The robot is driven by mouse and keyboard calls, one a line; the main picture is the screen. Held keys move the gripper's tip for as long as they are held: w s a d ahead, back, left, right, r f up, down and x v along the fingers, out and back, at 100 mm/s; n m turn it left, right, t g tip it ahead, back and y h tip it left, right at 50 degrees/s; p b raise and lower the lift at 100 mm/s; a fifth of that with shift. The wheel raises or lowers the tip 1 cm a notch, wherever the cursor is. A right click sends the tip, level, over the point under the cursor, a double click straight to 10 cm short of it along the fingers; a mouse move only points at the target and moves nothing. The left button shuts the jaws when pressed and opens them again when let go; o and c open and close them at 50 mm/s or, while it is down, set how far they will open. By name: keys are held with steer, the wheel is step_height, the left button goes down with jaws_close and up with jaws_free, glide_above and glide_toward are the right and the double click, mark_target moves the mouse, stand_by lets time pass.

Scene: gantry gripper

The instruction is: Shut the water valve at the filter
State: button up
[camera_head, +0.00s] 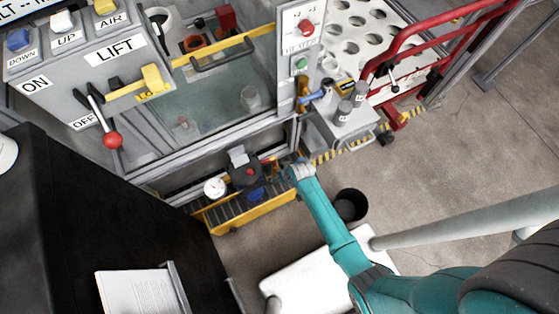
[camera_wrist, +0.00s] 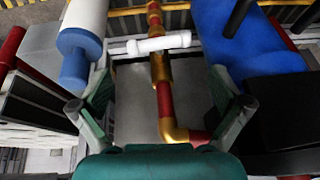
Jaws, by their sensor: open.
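In the wrist view, a red and brass pipe (camera_wrist: 165,98) runs down the picture to a brass elbow. A brass valve body (camera_wrist: 160,68) sits in it, with a white bar handle (camera_wrist: 160,43) lying nearly crosswise to the pipe. A white cylinder with a blue end (camera_wrist: 80,55), perhaps the filter, is left of it. My gripper (camera_wrist: 162,105) is open and empty, its fingers on either side of the lower pipe, with the handle beyond them. In the head view my gripper (camera_head: 298,170) is beside the low roller conveyor; I cannot make out the valve there.
A large blue body (camera_wrist: 235,40) and black parts crowd the right finger. The yellow-edged conveyor (camera_head: 252,211) carries a gauge (camera_head: 215,187). A black bin (camera_head: 350,205) and white slab (camera_head: 310,276) are near my arm.

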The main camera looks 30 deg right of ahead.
steer(key=shift+x, duration=2.45)
steer(key=c, duration=0.9)
